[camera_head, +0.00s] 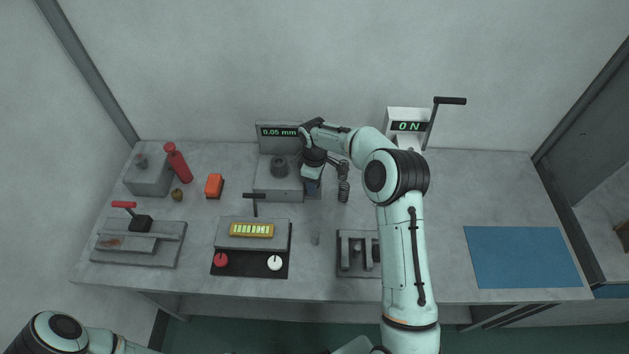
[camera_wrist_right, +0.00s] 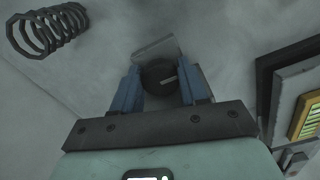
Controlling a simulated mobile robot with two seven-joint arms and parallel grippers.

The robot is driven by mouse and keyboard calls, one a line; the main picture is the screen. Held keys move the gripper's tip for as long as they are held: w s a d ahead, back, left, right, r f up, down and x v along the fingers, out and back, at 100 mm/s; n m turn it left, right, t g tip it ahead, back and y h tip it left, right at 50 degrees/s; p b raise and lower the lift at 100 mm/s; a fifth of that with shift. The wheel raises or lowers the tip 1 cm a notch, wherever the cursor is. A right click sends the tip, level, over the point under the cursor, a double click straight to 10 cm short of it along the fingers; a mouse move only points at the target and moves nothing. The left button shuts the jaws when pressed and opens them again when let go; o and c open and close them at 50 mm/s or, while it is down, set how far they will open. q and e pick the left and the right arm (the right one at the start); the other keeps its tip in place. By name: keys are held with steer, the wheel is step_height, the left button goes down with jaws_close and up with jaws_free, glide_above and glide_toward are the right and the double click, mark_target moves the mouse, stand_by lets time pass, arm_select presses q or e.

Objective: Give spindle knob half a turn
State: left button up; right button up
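The spindle knob (camera_wrist_right: 160,77) is a dark round knob with a pale line on its face, seen in the right wrist view. My right gripper (camera_wrist_right: 160,86) has its two blue fingers on either side of the knob, very close to it. I cannot tell whether they touch or press on it. In the head view my right gripper (camera_head: 312,186) is at the right side of the grey gauge block (camera_head: 273,188) under the "0.05 mm" display (camera_head: 279,131), and hides the knob. Only part of my left arm shows at the bottom left; its gripper is out of view.
A coil spring (camera_head: 343,184) is close right of my right gripper. A raised lever (camera_head: 447,102) stands by the "ON" display (camera_head: 408,126). A black panel (camera_head: 250,267) with two dials is in front. Clear tabletop lies around the blue mat (camera_head: 522,257).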

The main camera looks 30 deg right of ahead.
steer(key=shift+r+n, duration=0.15)
steer(key=shift+n, duration=0.45)
arm_select(q)
steer(key=shift+w+r, duration=0.45)
arm_select(e)
steer(key=o, duration=0.8)
arm_select(q)
steer(key=shift+w+r+p, duration=0.6)
steer(key=shift+w+p, duration=0.1)
arm_select(e)
step_height(320, 180, up, 13)
steer(key=shift+r, duration=0.1)
